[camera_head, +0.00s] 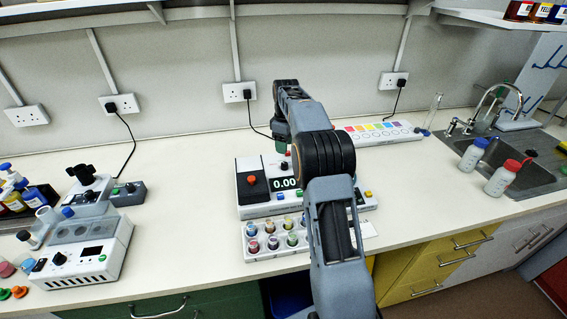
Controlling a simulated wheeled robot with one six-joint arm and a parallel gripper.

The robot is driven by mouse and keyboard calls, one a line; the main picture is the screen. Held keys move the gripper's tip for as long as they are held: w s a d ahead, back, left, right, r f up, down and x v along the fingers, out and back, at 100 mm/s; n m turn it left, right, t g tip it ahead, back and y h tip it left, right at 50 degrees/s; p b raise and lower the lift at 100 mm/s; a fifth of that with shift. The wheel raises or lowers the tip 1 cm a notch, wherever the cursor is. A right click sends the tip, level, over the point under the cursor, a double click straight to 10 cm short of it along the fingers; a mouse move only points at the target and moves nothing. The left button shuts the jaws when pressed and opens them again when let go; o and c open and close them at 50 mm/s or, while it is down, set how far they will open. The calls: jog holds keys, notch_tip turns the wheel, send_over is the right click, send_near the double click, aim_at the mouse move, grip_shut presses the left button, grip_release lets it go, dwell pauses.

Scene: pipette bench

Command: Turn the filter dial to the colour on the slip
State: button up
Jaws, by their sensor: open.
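A white instrument (252,212) stands mid-bench, with a black panel and red knob at its left and a display (285,183) reading 0.00. My arm crosses in front of its right half, and I cannot make out the filter dial there. A pale flat piece (369,229), perhaps the slip, shows just right of my arm; no colour on it can be read. My gripper (282,149) points down above the back of the instrument. It is small and partly covered by my arm, and I see nothing held in it.
A white rack (262,255) of coloured vials stands in front of the instrument. A strip with coloured squares (378,139) lies behind right. Another device (88,262) is at left. Bottles (503,178) stand by the sink. Bench between instrument and sink is clear.

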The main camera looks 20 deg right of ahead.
aim_at(285, 163)
notch_tip(285, 163, down, 8)
jog(key=shift+s+f, duration=0.15)
jog(key=shift+f, duration=0.1)
jog(key=shift+c, duration=0.2)
jog(key=c, duration=0.9)
jog(key=shift+m+p, duration=0.3)
jog(key=m, duration=0.3)
jog(key=shift+m, duration=2.3)
